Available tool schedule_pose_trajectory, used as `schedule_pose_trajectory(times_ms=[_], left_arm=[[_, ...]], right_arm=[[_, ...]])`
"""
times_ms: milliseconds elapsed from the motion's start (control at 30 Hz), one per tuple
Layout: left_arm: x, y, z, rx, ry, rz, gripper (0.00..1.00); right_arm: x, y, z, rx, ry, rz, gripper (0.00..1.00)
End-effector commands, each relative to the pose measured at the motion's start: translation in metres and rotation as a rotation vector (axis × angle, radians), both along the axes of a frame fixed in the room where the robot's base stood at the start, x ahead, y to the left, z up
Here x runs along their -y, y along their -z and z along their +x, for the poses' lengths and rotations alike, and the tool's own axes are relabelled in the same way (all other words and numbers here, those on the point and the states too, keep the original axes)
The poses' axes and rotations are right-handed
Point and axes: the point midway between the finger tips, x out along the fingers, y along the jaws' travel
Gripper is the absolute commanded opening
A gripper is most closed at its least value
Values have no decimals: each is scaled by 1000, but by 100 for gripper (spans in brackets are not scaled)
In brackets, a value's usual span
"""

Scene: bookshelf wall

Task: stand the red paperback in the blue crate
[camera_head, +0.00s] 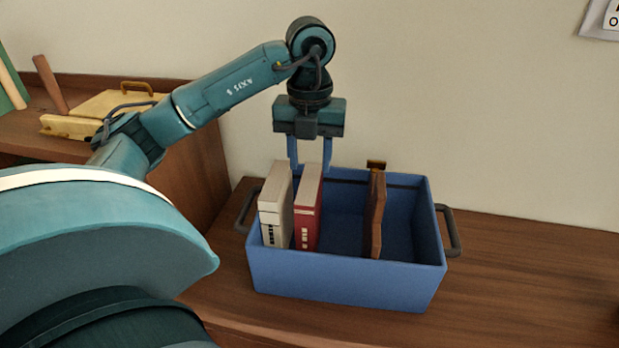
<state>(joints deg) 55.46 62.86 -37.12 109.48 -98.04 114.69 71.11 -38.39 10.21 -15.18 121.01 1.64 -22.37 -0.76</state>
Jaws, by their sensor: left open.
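The blue crate (345,285) stands on a wooden surface, with a dark handle on each side. The red paperback (307,209) stands upright in the left part of the crate, beside a cream book (275,207) to its left. My left gripper (309,166) points down over the crate, its blue fingers apart at the top of the two books. The fingertips are partly hidden behind the books, and I cannot tell whether they touch the red paperback. My right gripper is out of view.
A brown wooden divider (376,215) stands in the crate, with free room between it and the red paperback. A yellow box-like object (105,105) and a brown upright piece (50,84) are on a shelf at left. The wooden surface right of the crate is mostly clear.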

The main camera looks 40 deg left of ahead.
Motion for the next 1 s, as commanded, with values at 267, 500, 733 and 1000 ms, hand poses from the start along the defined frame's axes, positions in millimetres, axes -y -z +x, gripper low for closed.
schedule_pose_trajectory(times_ms=[267,500,733,1000], left_arm=[[-1,-32,0,1,-2,1,42],[0,-33,0,-1,-2,-1,42],[0,-33,0,-1,-2,-1,42],[-1,-33,0,-1,-2,1,42]], right_arm=[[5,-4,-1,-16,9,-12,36],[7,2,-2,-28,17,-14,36],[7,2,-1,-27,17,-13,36],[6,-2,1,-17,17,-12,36]])
